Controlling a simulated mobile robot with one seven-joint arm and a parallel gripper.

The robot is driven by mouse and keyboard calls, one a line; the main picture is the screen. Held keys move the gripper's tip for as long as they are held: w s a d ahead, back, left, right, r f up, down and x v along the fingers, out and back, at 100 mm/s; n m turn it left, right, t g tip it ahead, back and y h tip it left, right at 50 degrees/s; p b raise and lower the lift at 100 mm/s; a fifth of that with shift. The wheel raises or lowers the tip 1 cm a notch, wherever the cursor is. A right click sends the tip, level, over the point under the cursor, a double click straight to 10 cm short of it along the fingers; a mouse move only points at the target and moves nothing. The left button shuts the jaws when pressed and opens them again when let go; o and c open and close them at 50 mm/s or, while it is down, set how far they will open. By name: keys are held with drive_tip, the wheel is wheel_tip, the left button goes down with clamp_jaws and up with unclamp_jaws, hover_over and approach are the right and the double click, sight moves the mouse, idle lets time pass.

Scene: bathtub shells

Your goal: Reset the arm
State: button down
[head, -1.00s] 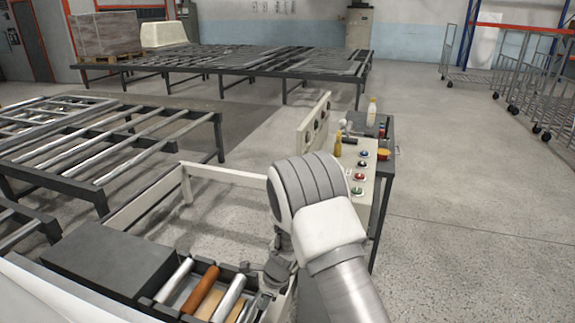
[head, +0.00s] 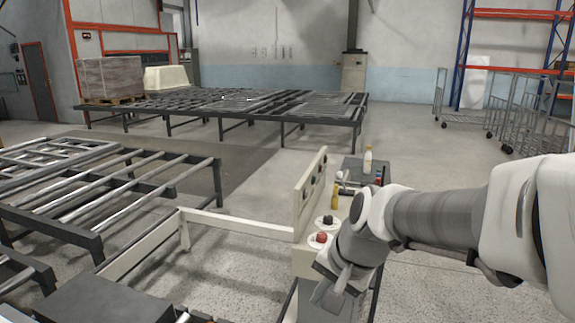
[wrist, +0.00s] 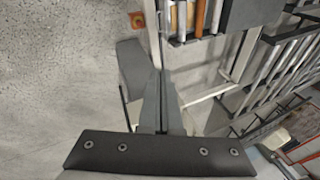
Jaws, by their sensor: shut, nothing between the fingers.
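My gripper (head: 330,296) hangs at the lower right of the head view, in front of the pale button panel (head: 305,262). Its fingers are together and empty.
A red button (head: 320,239) and a black button (head: 326,221) are on the panel. A white bottle (head: 368,160) and a yellow bottle (head: 335,196) stand behind. Roller conveyors (head: 110,190) fill the left. Wire carts (head: 545,120) stand at the far right. Floor beyond the stand is clear.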

drive_tip(key=s+d+r+n+t+h+p, duration=0.1)
drive_tip(key=s+d+r+n, duration=0.2)
drive_tip(key=s, duration=0.3)
drive_tip(key=s+d+r+n+h+p, duration=0.1)
drive_tip(key=s+d+r+n+h, duration=0.1)
drive_tip(key=s, duration=0.5)
drive_tip(key=d+r+n, duration=0.1)
drive_tip(key=d+r, duration=0.1)
drive_tip(key=d, duration=0.1)
drive_tip(key=shift+t, duration=0.4)
drive_tip(key=shift+d+f, duration=0.1)
